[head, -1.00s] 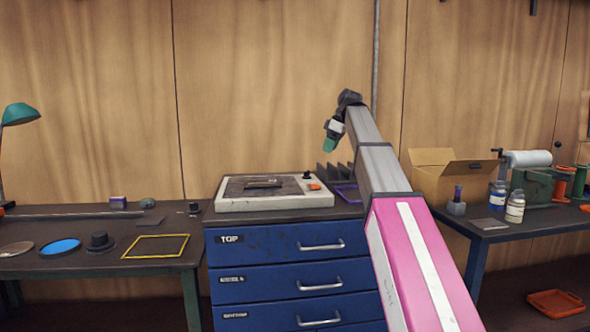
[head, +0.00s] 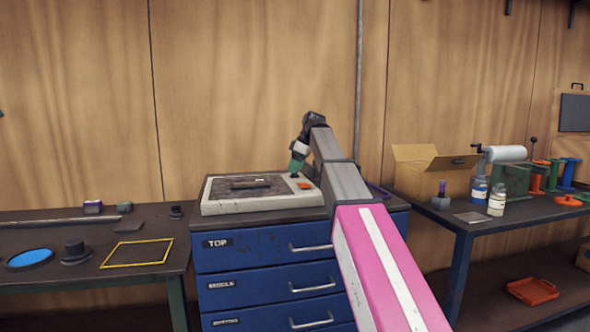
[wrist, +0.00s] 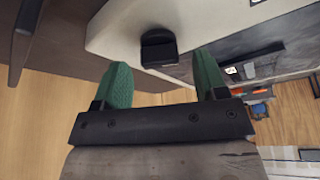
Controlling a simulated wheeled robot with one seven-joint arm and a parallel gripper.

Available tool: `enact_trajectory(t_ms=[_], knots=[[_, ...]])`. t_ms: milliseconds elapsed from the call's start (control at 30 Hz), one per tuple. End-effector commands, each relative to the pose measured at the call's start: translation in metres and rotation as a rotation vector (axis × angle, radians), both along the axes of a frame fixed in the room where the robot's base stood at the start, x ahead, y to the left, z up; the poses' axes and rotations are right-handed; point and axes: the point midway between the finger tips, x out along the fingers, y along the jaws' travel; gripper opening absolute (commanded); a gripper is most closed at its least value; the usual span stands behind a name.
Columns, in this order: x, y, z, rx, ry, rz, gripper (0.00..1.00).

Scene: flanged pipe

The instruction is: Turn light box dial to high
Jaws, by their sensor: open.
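The light box (head: 262,204) is a flat off-white box with a dark worn top, on the blue drawer cabinet. Its black dial (wrist: 158,48) shows in the wrist view, standing on the pale rim of the box. My gripper (wrist: 160,75) has two green fingers, spread apart, with the dial just beyond and between their tips. It cannot be told whether either finger touches the dial. In the head view my gripper (head: 296,165) points down over the right back corner of the box and mostly hides the dial. The dial's setting cannot be read.
An orange piece (head: 304,185) sits on the box's right rim, near my gripper. A dark flat object (head: 250,184) lies on the box top. A cardboard box (head: 430,170) and bottles stand on the right bench. A yellow frame (head: 138,252) lies on the left bench.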

Motion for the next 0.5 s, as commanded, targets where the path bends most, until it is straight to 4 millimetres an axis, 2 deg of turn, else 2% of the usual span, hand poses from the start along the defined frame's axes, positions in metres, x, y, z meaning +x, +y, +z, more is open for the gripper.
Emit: enact_trajectory(t_ms=[167, 433, 467, 500], knots=[[0.0008, 0.0038, -0.0096, 0.000, 0.000, 0.000, 0.66], [0.0013, 0.0041, -0.0108, 0.000, 0.000, 0.000, 0.66], [0.0012, 0.0042, -0.0108, 0.000, 0.000, 0.000, 0.63], [0.0012, 0.0040, -0.0107, 0.000, 0.000, 0.000, 0.50]])
